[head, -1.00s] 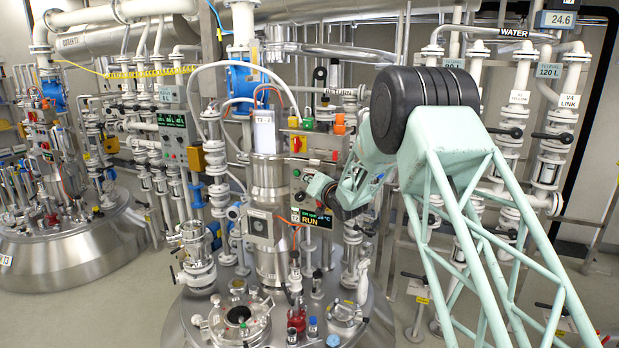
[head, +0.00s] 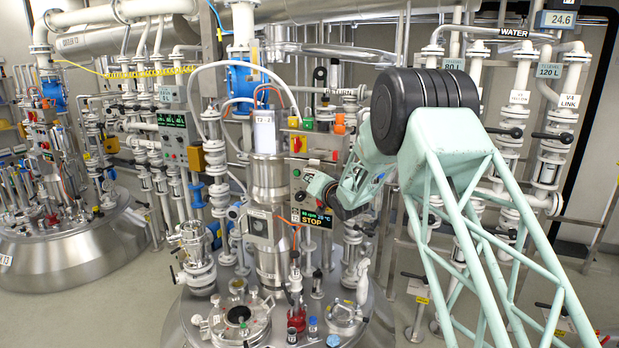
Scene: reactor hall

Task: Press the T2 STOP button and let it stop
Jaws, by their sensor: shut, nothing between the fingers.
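The T2 control panel (head: 311,166) stands behind the steel agitator drive of the middle vessel, labelled T2. Its display (head: 308,218) shows STOP in yellow letters with a small rpm and °C line above. My arm reaches in from the right, and its end with my gripper (head: 304,194) is at the panel face just above the display. The gripper is shut and holds nothing. The wrist covers part of the panel. I cannot make out the STOP button or whether the fingertips touch it.
The steel agitator drive (head: 269,222) stands close left of the panel. White pipes and valves (head: 549,165) fill the right side behind my arm. Glassware and fittings (head: 239,316) crowd the vessel lid below. Another vessel (head: 60,245) stands at the left, with clear floor between.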

